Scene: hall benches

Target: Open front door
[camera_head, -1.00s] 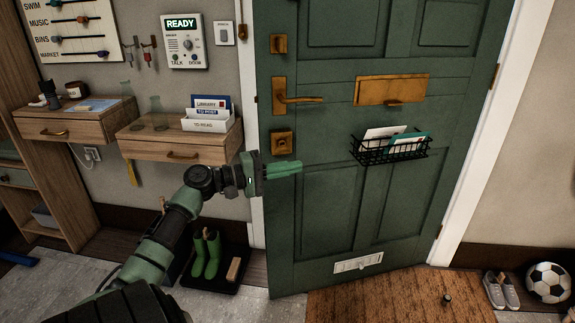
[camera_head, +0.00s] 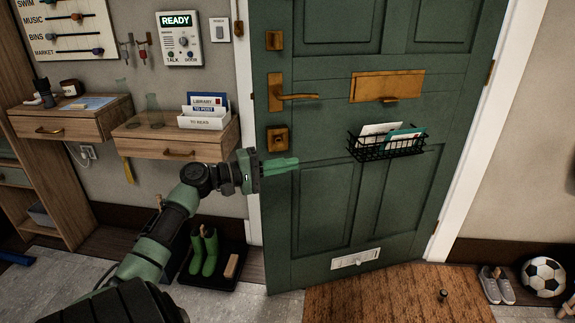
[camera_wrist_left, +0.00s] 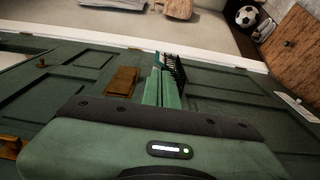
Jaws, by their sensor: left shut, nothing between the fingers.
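The green front door (camera_head: 325,205) has hinges on its right and stands ajar, its lower left corner out over the floor toward me. A brass lever handle (camera_head: 293,97) is at its left edge, with a brass lock (camera_head: 277,139) below. My left gripper (camera_head: 295,162) is shut and empty, its fingers pointing right in front of the door's left part, just below the lock. I cannot tell whether they touch the door. In the left wrist view, the shut fingers (camera_wrist_left: 162,90) lie over the door panels (camera_wrist_left: 235,95). My right gripper is not in view.
A black wire basket (camera_head: 385,147) with letters hangs on the door, below the brass mail slot (camera_head: 387,87). Wooden drawers (camera_head: 175,145) are left of the door, above green boots (camera_head: 203,250) on a tray. A doormat (camera_head: 390,297), shoes (camera_head: 495,287) and a ball (camera_head: 543,277) lie right.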

